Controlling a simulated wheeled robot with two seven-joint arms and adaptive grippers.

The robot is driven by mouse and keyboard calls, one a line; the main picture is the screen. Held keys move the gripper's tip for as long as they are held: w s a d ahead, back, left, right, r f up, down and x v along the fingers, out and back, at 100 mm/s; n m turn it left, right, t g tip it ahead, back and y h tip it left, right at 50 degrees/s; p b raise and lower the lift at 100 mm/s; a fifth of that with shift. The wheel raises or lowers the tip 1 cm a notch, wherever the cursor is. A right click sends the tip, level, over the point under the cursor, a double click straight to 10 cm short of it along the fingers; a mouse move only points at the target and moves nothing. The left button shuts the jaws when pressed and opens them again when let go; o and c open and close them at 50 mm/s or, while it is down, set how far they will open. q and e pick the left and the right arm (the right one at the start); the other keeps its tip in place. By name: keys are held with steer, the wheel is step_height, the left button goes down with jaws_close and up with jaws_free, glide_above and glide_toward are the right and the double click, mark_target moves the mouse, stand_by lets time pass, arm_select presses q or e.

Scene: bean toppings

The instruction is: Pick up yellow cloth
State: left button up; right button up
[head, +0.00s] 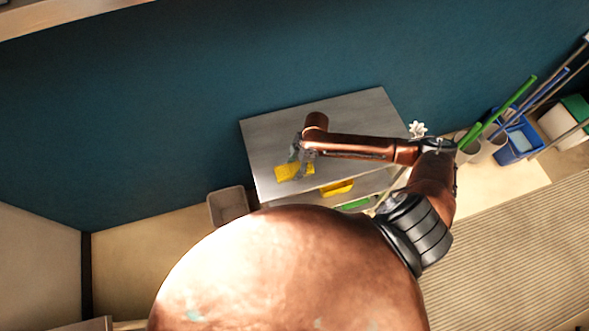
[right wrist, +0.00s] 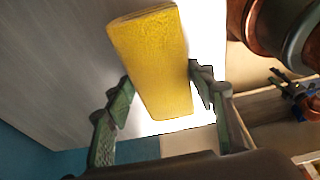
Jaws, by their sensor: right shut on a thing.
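The yellow cloth (head: 286,173) shows over the grey top of a cart (head: 268,130) in the head view. In the right wrist view the cloth (right wrist: 152,55) is a thick folded yellow slab between the two green-grey fingers. My right gripper (head: 303,160) is shut on the cloth; in the right wrist view its fingers (right wrist: 160,85) stand on either side of it. The head view does not clearly show whether the cloth touches the cart top.
A lower shelf of the cart holds another yellow item (head: 338,188) and a green one (head: 356,204). A grey bin (head: 228,206) stands left of the cart. To the right are a blue bucket (head: 515,145) and long-handled tools. A blue wall is behind.

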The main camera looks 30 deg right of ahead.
mark_target(292, 169)
steer(key=c, duration=0.5)
steer(key=shift+o, duration=0.2)
steer(key=shift+r, duration=0.45)
step_height(292, 169, up, 3)
steer(key=shift+f, duration=0.15)
steer(key=s+a+r+p, duration=0.1)
steer(key=s+a+r, duration=0.8)
steer(key=s, duration=0.1)
steer(key=shift+a+r, duration=0.2)
steer(key=shift+a, duration=0.1)
